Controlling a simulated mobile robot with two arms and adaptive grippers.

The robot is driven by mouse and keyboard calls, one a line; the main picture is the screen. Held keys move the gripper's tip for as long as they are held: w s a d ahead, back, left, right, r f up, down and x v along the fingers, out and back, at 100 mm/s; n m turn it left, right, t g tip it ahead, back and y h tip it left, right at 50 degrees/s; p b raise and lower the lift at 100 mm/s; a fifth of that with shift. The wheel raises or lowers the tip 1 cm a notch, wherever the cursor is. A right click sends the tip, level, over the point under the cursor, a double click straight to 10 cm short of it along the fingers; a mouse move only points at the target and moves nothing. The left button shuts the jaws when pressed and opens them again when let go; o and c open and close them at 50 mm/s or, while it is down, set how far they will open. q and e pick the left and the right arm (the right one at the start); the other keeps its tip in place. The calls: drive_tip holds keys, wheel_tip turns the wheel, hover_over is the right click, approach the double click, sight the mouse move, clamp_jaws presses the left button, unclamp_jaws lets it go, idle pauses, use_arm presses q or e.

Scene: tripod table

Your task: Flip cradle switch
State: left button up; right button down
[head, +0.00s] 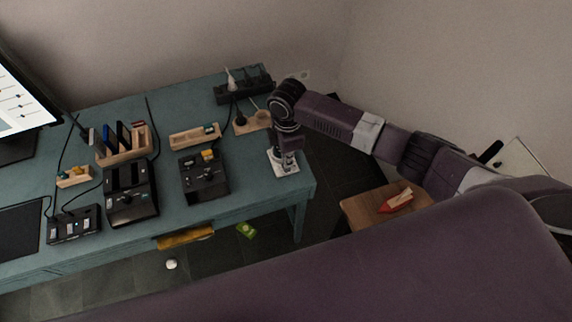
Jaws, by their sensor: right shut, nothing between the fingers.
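My right gripper (288,158) comes in from the right and points down at the right end of the teal table (262,192). It is shut and empty. Its tips are over a small white plate-like device (282,168); I cannot tell whether they touch it. The gripper hides part of this device, and no switch can be made out on it. A black slotted dock (131,208) stands on the table further left, apart from the gripper. I cannot tell which device is the cradle. My left gripper is not in view.
A black box with knobs (206,187) stands between dock and gripper. Behind are a wooden tray (195,137), a wooden stand (243,127) and a power strip (243,91). A monitor (22,95) is at far left.

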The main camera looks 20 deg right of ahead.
idle(0.5)
drive_tip(key=shift+f+b, duration=0.6)
drive_tip(key=shift+f, duration=0.5)
drive_tip(key=shift+r, duration=0.1)
wheel_tip(320, 180, up, 7)
drive_tip(key=p, duration=0.7)
drive_tip(key=shift+p, duration=0.3)
idle(0.3)
